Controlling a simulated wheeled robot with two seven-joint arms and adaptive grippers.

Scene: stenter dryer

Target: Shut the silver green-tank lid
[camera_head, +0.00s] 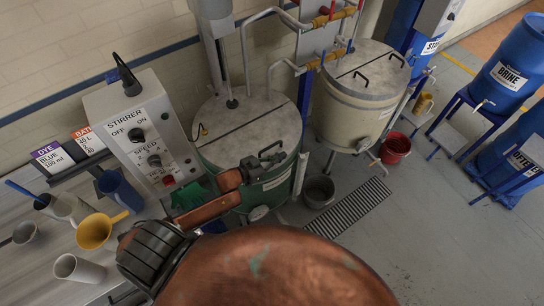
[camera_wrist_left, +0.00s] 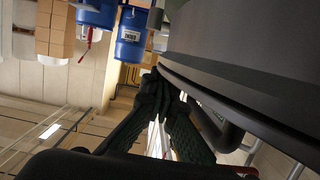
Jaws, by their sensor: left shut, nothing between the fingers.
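The green tank (camera_head: 275,184) stands in the middle of the head view, with its round silver lid (camera_head: 262,118) on top. The lid looks flat across the rim, with a seam across it; a small gap at the front edge cannot be ruled out. My left gripper (camera_head: 274,154) is shut and empty at the lid's near right edge, and it hides part of that edge. In the left wrist view the dark fingers (camera_wrist_left: 162,122) are close beside a dark curved surface and a black handle (camera_wrist_left: 222,128). Contact cannot be told. My right gripper is not in view.
A cream tank (camera_head: 355,105) stands behind right. A dark bucket (camera_head: 319,191), red bucket (camera_head: 395,147) and floor grate (camera_head: 347,215) lie right. Open floor extends beyond.

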